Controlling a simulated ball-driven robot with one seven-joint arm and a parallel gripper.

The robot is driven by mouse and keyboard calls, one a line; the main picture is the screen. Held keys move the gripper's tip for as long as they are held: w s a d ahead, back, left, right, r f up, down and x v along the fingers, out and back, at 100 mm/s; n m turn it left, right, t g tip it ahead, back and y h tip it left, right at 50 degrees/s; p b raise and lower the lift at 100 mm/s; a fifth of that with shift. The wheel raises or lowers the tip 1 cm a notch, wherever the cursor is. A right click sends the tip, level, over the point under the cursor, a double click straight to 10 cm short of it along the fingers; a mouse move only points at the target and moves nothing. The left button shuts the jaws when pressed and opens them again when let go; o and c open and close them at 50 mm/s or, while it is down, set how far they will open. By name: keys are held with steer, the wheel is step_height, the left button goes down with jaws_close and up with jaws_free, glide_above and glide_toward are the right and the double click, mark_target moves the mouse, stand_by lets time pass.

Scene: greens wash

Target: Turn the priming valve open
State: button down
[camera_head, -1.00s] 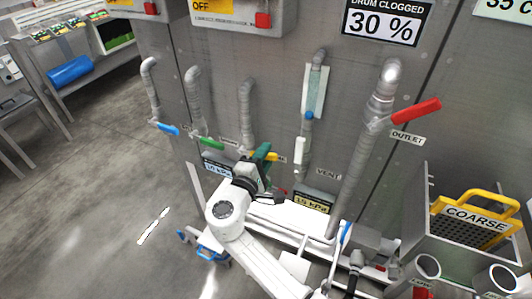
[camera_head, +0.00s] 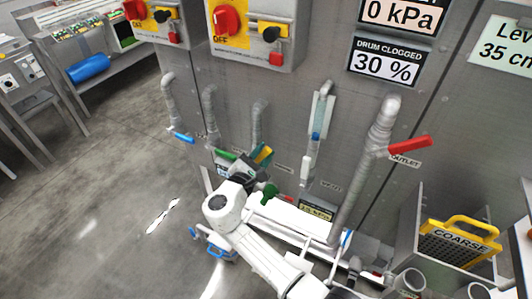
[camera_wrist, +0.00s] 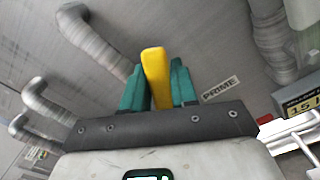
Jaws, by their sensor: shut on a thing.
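The priming valve's yellow handle (camera_wrist: 156,78) stands between the two teal fingers of my gripper (camera_wrist: 158,88) in the wrist view, beside the PRIME label (camera_wrist: 220,89). My gripper is shut on this handle. In the head view my gripper (camera_head: 262,155) is at the lower end of a grey pipe (camera_head: 258,122), and the yellow handle (camera_head: 265,153) shows only in part. The valve body is hidden behind my gripper and wrist.
A green handle (camera_head: 226,154) and a blue handle (camera_head: 183,137) are on pipes to the left. The red OUTLET handle (camera_head: 410,147) is to the right. Floor at left is clear.

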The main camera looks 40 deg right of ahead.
steer(key=shift+w+a, duration=0.1)
steer(key=shift+w, duration=0.05)
stand_by(0.4)
steer(key=c, duration=1)
jaws_free()
steer(key=shift+o, duration=0.2)
steer(key=v, duration=1)
steer(key=shift+a+b, duration=0.35)
steer(key=shift+b, duration=0.1)
